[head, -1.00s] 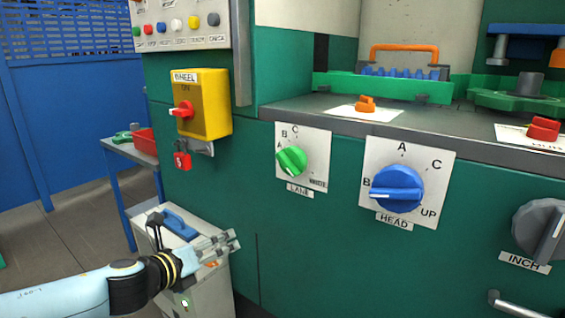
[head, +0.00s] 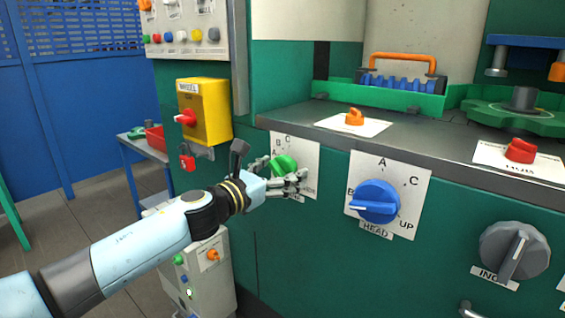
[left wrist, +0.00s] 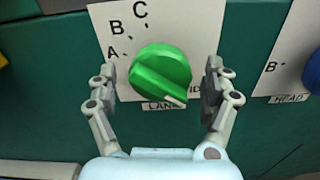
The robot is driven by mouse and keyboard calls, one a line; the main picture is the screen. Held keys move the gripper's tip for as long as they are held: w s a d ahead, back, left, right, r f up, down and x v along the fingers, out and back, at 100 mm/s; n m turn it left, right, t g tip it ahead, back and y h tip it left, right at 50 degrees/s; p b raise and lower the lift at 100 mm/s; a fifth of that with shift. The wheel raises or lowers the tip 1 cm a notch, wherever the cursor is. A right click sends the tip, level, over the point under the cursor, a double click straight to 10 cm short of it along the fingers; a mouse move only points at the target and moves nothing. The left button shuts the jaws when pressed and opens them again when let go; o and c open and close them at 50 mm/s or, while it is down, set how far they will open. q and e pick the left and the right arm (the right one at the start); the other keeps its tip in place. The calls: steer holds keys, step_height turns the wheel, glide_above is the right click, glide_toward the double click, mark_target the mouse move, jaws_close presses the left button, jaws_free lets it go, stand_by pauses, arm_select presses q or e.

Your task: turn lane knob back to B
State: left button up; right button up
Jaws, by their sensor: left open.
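The green lane knob (head: 284,164) sits on a white plate (head: 309,160) on the green machine front, partly hidden by my left gripper (head: 281,174). In the left wrist view the knob (left wrist: 158,70) stands between the two open fingers of the left gripper (left wrist: 160,76), with visible gaps on both sides. Its ridge slants from upper left to lower right, and its white mark is at the lower right end, away from the letter B (left wrist: 117,28). A, B and C are printed at the knob's upper left. My right gripper is not in view.
The blue head knob (head: 376,202) is right of the lane knob, and a grey inch knob (head: 514,252) is farther right. A grey ledge (head: 410,135) runs above.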

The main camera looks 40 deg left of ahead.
arm_select(q)
steer(key=shift+w, duration=0.4)
steer(key=shift+c, duration=0.3)
steer(key=c, duration=1.1)
